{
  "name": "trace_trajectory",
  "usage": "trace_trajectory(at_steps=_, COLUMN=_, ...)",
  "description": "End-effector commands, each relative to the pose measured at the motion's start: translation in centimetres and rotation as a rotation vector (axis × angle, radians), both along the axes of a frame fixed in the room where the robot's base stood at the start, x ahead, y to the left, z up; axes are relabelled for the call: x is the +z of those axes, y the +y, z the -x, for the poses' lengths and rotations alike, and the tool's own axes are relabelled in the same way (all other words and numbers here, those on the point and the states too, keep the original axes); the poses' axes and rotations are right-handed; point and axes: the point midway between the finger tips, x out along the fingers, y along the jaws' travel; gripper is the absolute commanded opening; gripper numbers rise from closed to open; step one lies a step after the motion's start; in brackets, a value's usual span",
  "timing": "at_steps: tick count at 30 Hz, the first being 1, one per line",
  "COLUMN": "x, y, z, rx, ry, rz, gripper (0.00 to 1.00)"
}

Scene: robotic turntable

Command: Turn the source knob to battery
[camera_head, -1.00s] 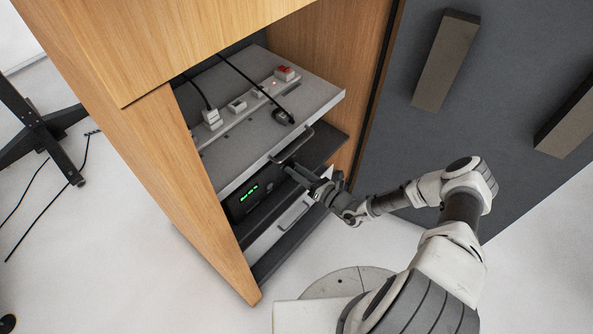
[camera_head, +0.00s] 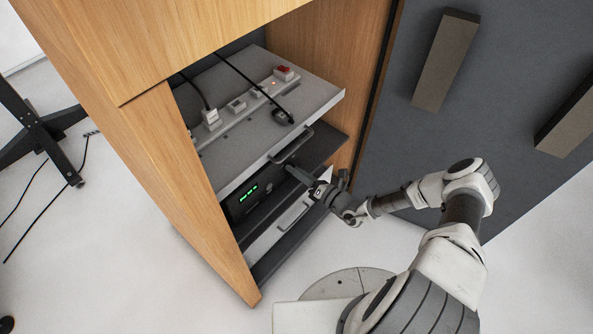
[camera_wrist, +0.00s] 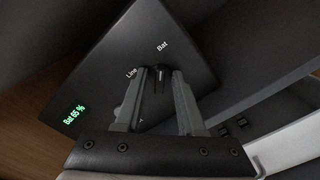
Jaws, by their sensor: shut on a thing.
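The source knob (camera_wrist: 159,79) is small and dark and sits on a black panel in the wrist view. The label Bat (camera_wrist: 162,46) is just above it and the label Line (camera_wrist: 131,73) is to its left. The knob's visible end is towards Bat, though its lower part is hard to make out. The green display (camera_wrist: 74,115) reads "Bat 65 %" and also shows in the head view (camera_head: 248,191). My gripper (camera_wrist: 160,75) is shut on the knob, one grey finger on each side. In the head view my gripper (camera_head: 291,172) reaches the unit's front; the knob is hidden there.
The unit sits inside a wooden cabinet (camera_head: 190,190), below a grey pull-out shelf (camera_head: 235,145) with a handle (camera_head: 292,145), plugs and a red switch (camera_head: 285,72). The floor in front is open.

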Motion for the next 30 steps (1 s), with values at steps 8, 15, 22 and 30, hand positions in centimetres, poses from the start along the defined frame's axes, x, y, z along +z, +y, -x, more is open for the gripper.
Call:
trace_trajectory(at_steps=8, x=-0.1, y=-0.1, z=0.1, rx=0.0, ry=0.002, rz=0.002, gripper=0.45)
trace_trajectory(at_steps=15, x=0.0, y=-0.2, z=0.2, rx=-0.001, ry=0.001, rz=0.002, gripper=0.45)
trace_trajectory(at_steps=22, x=0.3, y=-2.7, z=2.5, rx=-0.003, ry=0.002, rz=0.002, gripper=0.45)
trace_trajectory(at_steps=30, x=0.2, y=-7.5, z=7.3, rx=-0.004, ry=0.002, rz=0.002, gripper=0.45)
